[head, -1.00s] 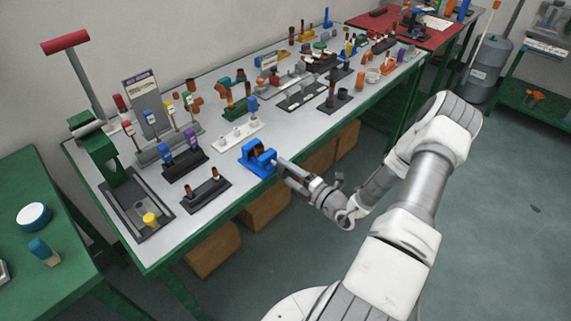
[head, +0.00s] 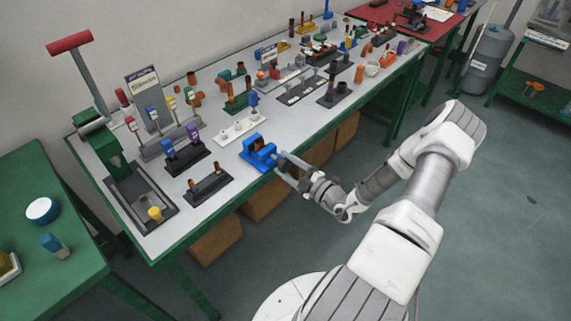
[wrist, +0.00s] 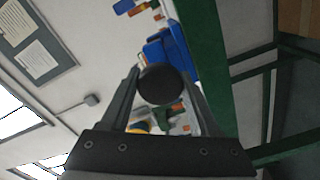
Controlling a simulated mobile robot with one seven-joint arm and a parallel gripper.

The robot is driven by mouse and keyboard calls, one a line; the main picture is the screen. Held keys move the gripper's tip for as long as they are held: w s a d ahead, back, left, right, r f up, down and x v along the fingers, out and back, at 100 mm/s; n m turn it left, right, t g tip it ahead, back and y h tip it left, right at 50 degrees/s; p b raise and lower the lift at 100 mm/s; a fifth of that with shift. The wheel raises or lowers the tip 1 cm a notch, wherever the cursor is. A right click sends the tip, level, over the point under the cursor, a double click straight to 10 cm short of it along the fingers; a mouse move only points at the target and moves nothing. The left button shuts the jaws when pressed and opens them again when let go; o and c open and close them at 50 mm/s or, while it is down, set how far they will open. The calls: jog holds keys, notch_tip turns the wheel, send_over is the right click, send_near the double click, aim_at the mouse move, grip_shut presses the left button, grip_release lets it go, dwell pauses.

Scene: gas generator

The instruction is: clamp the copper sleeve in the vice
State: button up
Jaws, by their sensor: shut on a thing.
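The blue vice (head: 262,157) stands at the front edge of the grey bench, and part of it shows in the wrist view (wrist: 184,55). A small brown piece (head: 258,143), which looks like the copper sleeve, shows at the vice's jaws; how tightly it sits there I cannot tell. My gripper (head: 284,167) is at the vice's front side, over the bench edge. In the wrist view my gripper (wrist: 160,88) has its two fingers on either side of a dark round knob (wrist: 160,84), apparently the vice handle's end, and is shut on it.
A dark rack (head: 208,188) with brown pieces stands left of the vice, and a white rack (head: 240,128) behind it. A green press (head: 102,150) with a red handle is at the far left.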

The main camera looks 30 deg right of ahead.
jog(key=o, duration=1.3)
jog(key=shift+o, duration=0.2)
jog(key=v, duration=1.7)
jog(key=shift+s+b, duration=0.25)
jog(key=shift+b, duration=0.05)
jog(key=shift+w+r, duration=0.1)
